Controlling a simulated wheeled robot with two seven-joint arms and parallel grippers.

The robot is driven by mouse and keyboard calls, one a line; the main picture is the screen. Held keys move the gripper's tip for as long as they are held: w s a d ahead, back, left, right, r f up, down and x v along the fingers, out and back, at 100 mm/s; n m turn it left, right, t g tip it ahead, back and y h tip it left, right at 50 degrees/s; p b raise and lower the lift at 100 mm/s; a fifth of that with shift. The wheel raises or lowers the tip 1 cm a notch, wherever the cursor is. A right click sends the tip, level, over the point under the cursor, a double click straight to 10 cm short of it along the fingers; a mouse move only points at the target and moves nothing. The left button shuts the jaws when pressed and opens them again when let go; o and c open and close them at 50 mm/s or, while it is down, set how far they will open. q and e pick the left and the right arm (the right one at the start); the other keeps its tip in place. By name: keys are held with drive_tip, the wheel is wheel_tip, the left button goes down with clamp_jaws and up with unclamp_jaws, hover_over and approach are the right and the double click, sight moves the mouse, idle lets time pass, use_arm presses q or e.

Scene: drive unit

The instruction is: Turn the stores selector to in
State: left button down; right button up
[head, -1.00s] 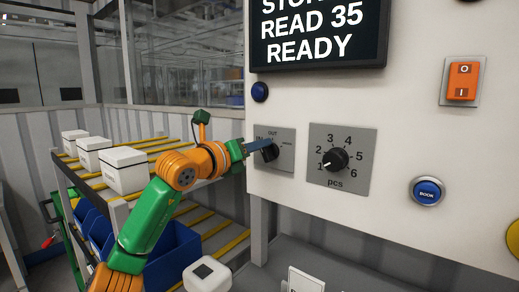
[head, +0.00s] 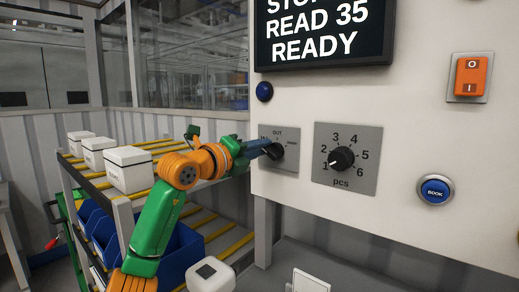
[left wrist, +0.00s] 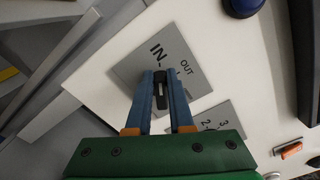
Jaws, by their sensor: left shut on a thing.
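The stores selector is a black knob (head: 274,152) on a small grey plate (head: 290,164) at the panel's lower left, with OUT printed above it. My left gripper (head: 271,150) reaches it from the left and is shut on the knob. In the left wrist view the blue fingers (left wrist: 161,78) stand on both sides of the black knob (left wrist: 161,92), and the plate (left wrist: 200,86) shows IN and OUT lettering. The knob's long side runs along the fingers, roughly below IN in that view. Its pointer mark cannot be made out. My right gripper is in neither view.
To the right sit the pcs dial (head: 341,158), a blue BOOK button (head: 435,190) and an orange rocker switch (head: 472,77). A display (head: 322,30) reads READ 35 READY. Left is a roller rack with white boxes (head: 129,169) and blue bins (head: 180,253).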

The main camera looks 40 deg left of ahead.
use_arm(q)
drive_tip(key=shift+r, duration=0.1)
idle(0.3)
drive_tip(key=c, duration=0.9)
unclamp_jaws()
drive_tip(key=shift+c, duration=0.2)
drive_tip(key=shift+o, duration=0.7)
drive_tip(key=shift+w, duration=0.1)
drive_tip(key=s+b, duration=0.3)
drive_tip(key=s, duration=0.4)
drive_tip(key=shift+d+b, duration=0.4)
